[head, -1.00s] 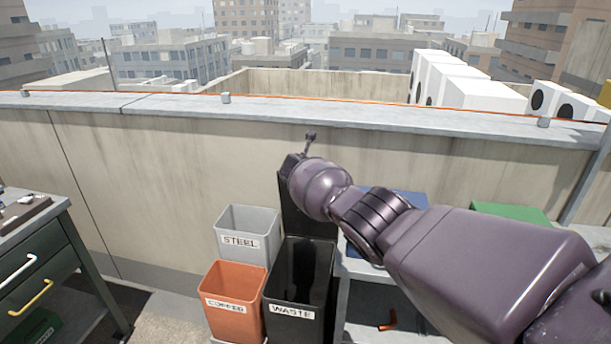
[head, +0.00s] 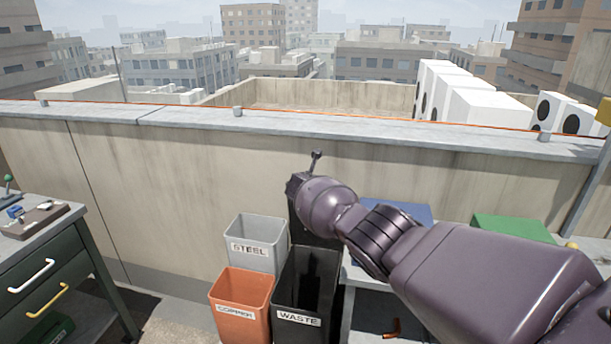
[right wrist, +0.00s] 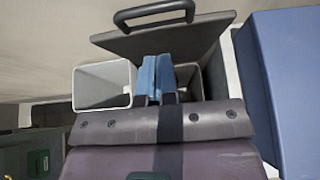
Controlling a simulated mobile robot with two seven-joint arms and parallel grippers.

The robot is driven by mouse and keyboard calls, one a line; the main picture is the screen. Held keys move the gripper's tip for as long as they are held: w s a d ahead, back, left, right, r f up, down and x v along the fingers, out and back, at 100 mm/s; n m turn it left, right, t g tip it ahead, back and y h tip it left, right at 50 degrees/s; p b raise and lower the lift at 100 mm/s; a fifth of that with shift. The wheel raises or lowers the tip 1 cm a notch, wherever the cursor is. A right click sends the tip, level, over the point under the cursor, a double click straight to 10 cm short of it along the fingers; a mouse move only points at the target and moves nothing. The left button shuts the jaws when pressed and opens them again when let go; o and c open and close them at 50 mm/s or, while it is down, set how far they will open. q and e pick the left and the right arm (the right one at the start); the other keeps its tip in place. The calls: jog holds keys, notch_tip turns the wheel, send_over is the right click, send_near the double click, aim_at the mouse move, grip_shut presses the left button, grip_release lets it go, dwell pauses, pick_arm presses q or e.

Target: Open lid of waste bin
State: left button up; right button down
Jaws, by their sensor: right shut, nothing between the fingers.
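The black waste bin (head: 298,319), labelled WASTE, stands on the floor by the parapet wall in the head view, its top open and its dark inside showing. Its dark lid (head: 298,228) stands raised at the back of the bin, partly hidden behind my right arm. In the right wrist view the lid (right wrist: 165,43) is a grey panel with a dark bar handle (right wrist: 154,13) at its top. My right gripper (right wrist: 157,60) has its blue fingers shut and empty, just in front of the lid. I cannot tell whether they touch it. My left gripper is out of view.
A grey STEEL bin (head: 256,243) and an orange COPPER bin (head: 241,305) stand left of the waste bin. A drawer cabinet (head: 50,270) is at far left. A shelf with a blue box (head: 405,212) and green box (head: 510,229) is at right.

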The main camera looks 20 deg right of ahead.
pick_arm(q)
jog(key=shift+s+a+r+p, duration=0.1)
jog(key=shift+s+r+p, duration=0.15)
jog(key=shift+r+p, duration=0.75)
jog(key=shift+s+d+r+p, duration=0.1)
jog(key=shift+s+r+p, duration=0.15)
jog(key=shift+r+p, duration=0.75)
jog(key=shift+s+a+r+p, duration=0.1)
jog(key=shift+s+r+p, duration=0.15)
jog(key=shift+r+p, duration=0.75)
pick_arm(e)
jog(key=s+a+r, duration=0.3)
jog(key=s+r, duration=0.2)
jog(key=r, duration=0.2)
jog(key=shift+s+a+p, duration=0.3)
jog(key=shift+s+a, duration=0.05)
jog(key=shift+a, duration=0.05)
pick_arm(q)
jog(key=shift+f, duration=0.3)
